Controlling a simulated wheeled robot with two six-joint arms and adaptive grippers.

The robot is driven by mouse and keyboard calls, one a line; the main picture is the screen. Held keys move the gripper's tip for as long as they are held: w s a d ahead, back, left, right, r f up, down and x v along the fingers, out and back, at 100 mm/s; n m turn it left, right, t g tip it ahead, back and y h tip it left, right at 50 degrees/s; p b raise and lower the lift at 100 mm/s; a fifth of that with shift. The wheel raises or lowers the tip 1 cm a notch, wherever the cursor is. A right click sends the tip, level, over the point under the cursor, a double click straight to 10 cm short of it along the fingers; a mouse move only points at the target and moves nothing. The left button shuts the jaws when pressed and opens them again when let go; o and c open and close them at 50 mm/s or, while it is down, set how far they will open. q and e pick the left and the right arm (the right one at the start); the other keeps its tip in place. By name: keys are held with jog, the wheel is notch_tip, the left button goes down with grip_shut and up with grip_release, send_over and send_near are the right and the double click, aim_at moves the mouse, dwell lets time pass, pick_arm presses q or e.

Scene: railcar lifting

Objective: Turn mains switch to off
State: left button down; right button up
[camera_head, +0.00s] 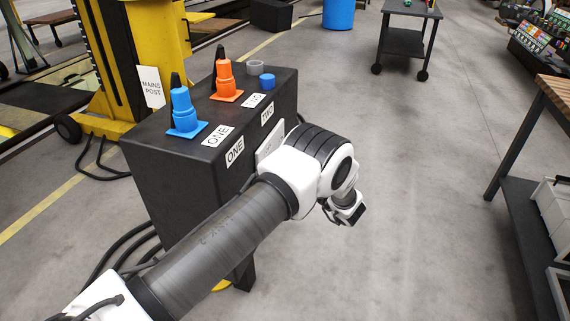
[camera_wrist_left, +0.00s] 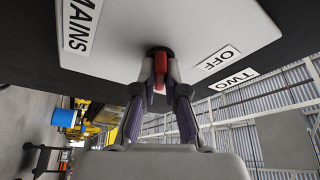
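The mains switch (camera_wrist_left: 160,64) is a small red lever on a dark round hub, set on a pale plate (camera_wrist_left: 118,52) in the left wrist view. The plate bears a MAINS label (camera_wrist_left: 82,22) and an OFF label (camera_wrist_left: 216,60). My left gripper (camera_wrist_left: 160,78) has its fingertips close on both sides of the red lever, and they look closed on it. In the head view the plate (camera_head: 270,143) shows only partly on the side of the black box (camera_head: 165,172). My left arm hides the switch and fingertips there. My right gripper is not in view.
A blue cone-like fitting (camera_head: 184,112) and an orange one (camera_head: 225,80) stand on the box top, with a blue cap (camera_head: 267,81) and grey ring (camera_head: 255,67) behind. A yellow post (camera_head: 155,40) stands beyond. The floor to the right is clear up to a workbench (camera_head: 553,95).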

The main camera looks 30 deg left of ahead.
pick_arm(q)
jog(key=n+g+b, duration=0.2)
jog(key=n+b, duration=0.3)
jog(key=b, duration=0.3)
jog(key=n+g+y+b, duration=0.1)
jog(key=n+g+b, duration=0.1)
jog(key=n+b, duration=0.3)
jog(key=f+n+g+b, duration=0.1)
jog(key=n+g+b, duration=0.2)
jog(key=b, duration=1)
jog(key=shift+w+a+n+y, duration=0.15)
jog(key=shift+n+y, duration=0.25)
jog(key=shift+n, duration=1.2)
jog(key=shift+r+g+b, duration=0.3)
jog(key=shift+b, duration=0.2)
